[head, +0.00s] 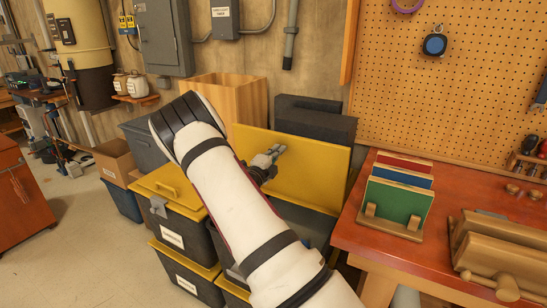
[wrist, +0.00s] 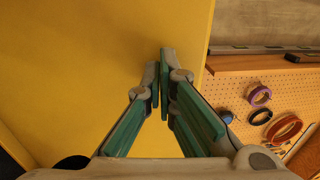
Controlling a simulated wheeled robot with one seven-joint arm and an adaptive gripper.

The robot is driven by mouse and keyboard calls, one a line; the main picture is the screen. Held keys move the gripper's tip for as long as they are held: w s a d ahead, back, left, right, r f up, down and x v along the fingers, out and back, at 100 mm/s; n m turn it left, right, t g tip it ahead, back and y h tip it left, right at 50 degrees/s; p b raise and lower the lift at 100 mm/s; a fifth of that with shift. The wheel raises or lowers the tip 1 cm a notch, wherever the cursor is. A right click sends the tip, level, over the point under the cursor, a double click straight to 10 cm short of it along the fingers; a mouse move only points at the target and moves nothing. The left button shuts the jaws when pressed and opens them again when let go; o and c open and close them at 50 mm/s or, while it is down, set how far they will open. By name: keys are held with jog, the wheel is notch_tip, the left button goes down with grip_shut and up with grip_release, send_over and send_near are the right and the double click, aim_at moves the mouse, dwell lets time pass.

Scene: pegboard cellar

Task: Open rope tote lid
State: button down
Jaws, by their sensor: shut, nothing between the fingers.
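A yellow lid (head: 315,172) stands raised, nearly upright, behind my arm in the head view. It fills the left and middle of the wrist view (wrist: 70,70). A dark grey tote (head: 312,222) shows below it, mostly hidden by my arm. My gripper (head: 278,150) is shut and empty in front of the lid's face, near its upper part. Its fingertips (wrist: 162,70) come together close to the lid's edge in the wrist view. I cannot tell whether they touch the lid.
A stack of grey totes with a shut yellow lid (head: 168,186) stands left of my arm; its label is unreadable. A red-topped workbench (head: 375,245) with a book rack is at right. A wooden box (head: 228,95) stands behind. Floor at left is clear.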

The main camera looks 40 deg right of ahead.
aim_at(285, 142)
jog(key=shift+d, duration=0.15)
jog(key=x, duration=0.5)
jog(key=shift+r+b, duration=0.3)
jog(key=shift+r, duration=0.1)
jog(key=shift+s+a, duration=0.1)
jog(key=shift+a, duration=0.35)
jog(key=r+p+v, duration=0.2)
jog(key=v, duration=1.1)
jog(key=shift+r, duration=0.3)
